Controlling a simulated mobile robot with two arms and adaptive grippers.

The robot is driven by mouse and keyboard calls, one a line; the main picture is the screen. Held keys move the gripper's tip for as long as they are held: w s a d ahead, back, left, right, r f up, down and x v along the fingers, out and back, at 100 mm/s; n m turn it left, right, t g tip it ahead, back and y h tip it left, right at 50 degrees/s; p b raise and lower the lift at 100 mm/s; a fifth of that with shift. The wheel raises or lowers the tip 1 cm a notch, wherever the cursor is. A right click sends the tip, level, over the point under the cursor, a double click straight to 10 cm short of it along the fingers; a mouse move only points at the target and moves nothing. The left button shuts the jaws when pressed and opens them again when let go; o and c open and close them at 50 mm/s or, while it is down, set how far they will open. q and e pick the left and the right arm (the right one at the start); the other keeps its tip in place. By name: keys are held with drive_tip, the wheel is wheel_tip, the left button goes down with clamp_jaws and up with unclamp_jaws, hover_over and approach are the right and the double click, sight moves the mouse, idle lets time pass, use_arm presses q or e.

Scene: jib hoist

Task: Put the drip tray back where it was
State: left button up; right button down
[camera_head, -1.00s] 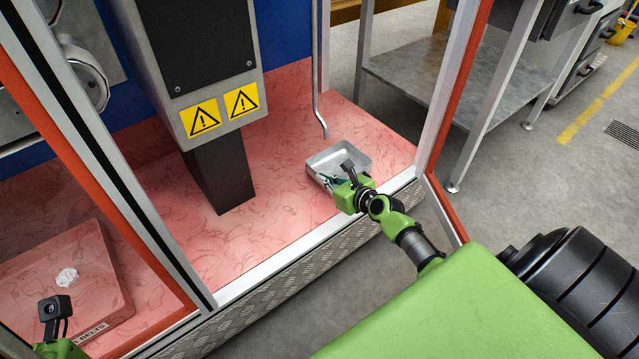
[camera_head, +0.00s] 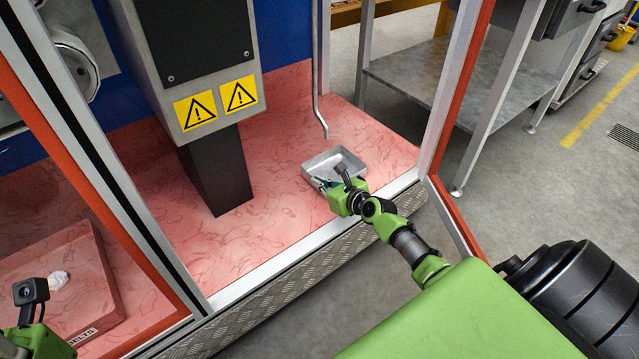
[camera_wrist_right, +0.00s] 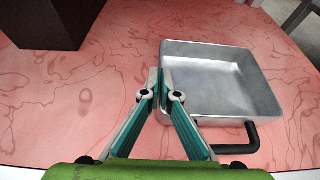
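The drip tray (camera_head: 345,157) is a shallow square grey metal pan on the pink floor of the machine bay, just below and in front of a thin bent pipe (camera_head: 319,100). In the right wrist view the tray (camera_wrist_right: 215,85) is empty and a black handle (camera_wrist_right: 238,142) shows at its near side. My right gripper (camera_wrist_right: 160,84) has its fingertips closed together at the tray's left wall, which appears pinched between them. Whether the tray is slightly lifted I cannot tell. My left gripper (camera_head: 32,330) is at the lower left corner; its fingers are hidden.
A metal sill (camera_head: 290,262) and a red-edged post (camera_head: 458,95) bound the bay. A red box (camera_head: 60,290) lies at left. Bay floor between pillar and tray is clear.

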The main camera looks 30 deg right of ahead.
drive_tip(key=shift+f, duration=0.15)
drive_tip(key=c, duration=2.3)
unclamp_jaws()
